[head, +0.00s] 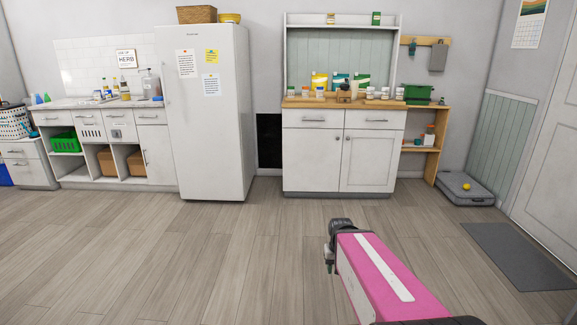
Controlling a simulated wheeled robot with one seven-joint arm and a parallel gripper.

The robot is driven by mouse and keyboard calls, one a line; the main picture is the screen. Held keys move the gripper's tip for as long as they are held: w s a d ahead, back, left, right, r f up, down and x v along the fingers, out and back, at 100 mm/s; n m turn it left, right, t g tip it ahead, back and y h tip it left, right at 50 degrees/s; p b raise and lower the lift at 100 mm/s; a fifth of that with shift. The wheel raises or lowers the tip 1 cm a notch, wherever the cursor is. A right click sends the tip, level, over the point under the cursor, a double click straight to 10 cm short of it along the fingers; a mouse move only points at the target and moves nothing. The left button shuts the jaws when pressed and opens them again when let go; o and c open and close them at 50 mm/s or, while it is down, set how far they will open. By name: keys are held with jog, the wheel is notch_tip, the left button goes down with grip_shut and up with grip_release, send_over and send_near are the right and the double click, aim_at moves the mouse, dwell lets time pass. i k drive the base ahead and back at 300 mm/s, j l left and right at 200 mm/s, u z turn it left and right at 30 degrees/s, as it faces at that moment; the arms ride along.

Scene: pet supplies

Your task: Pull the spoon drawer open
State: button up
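No drawer is clearly marked as the spoon drawer at this size. The white hutch cabinet (343,160) has a left drawer (312,123) and a right drawer (376,123), each with a metal handle; both look shut. My gripper (330,262) is at the end of my pink arm, low in front and far from the drawers. Its fingers are small and seen partly from behind, so its opening is unclear.
A white fridge (215,140) stands between the counter and hutch. Open wooden floor (180,250) lies between me and the furniture. A wooden shelf (440,150), a grey scale-like platform (463,195) and a dark mat (520,260) are on the right.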

aim_at(291, 117)
jog(key=i, duration=0.9)
jog(key=i+z, duration=0.1)
jog(key=i, duration=0.8)
